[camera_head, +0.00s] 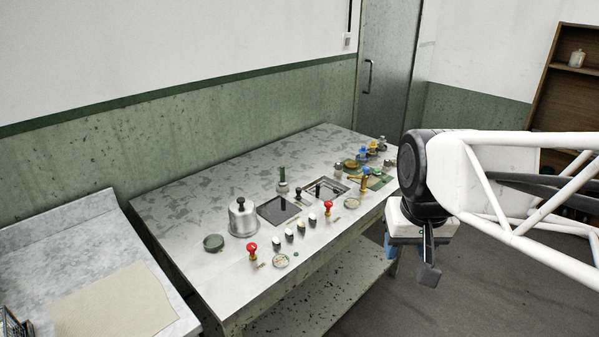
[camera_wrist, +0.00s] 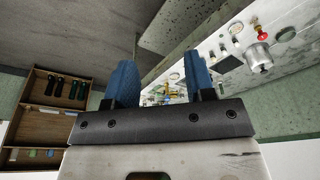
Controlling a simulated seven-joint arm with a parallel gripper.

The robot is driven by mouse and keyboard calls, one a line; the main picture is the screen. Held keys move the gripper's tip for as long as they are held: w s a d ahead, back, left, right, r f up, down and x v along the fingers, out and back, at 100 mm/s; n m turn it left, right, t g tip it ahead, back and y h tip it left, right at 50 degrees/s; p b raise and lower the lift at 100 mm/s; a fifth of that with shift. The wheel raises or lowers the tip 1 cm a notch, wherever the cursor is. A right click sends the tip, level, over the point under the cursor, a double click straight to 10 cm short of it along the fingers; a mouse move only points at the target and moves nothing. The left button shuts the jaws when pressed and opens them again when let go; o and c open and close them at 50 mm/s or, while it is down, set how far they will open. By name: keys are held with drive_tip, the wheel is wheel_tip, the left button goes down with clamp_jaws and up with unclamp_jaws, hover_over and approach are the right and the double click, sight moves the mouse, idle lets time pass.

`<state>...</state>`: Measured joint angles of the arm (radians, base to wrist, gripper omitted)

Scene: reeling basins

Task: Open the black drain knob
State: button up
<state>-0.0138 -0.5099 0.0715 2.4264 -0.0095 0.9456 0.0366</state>
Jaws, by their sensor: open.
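Small black knobs stand around the two sunken basins in the table top in the head view. I cannot tell which is the drain knob. My gripper (camera_head: 389,247) hangs off the table's right side, well apart from these knobs. In the wrist view my gripper (camera_wrist: 161,76) has its blue fingers wide apart with nothing held between them. The knobs are too small to tell apart there.
On the table (camera_head: 188,211) are a metal dome (camera_head: 243,219), red-handled valves (camera_head: 252,252), several small egg-shaped items and a crowded far-right end with blue and yellow parts. A shelf (camera_wrist: 53,105) stands to the side. The table's back left is clear.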

drive_tip(key=w+a+r, duration=0.2)
drive_tip(key=w+a, duration=0.1)
drive_tip(key=w, duration=1.3)
drive_tip(key=g, duration=0.2)
hover_over(299, 188)
drive_tip(key=f, duration=1.4)
drive_tip(key=s+f, duration=0.1)
drive_tip(key=f, duration=0.6)
drive_tip(key=shift+d+f, duration=0.15)
drive_tip(key=shift+w+a+f, duration=0.3)
drive_tip(key=shift+w+f, duration=0.15)
drive_tip(key=shift+f, duration=0.05)
drive_tip(key=shift+f, duration=0.1)
drive_tip(key=shift+f, duration=3.8)
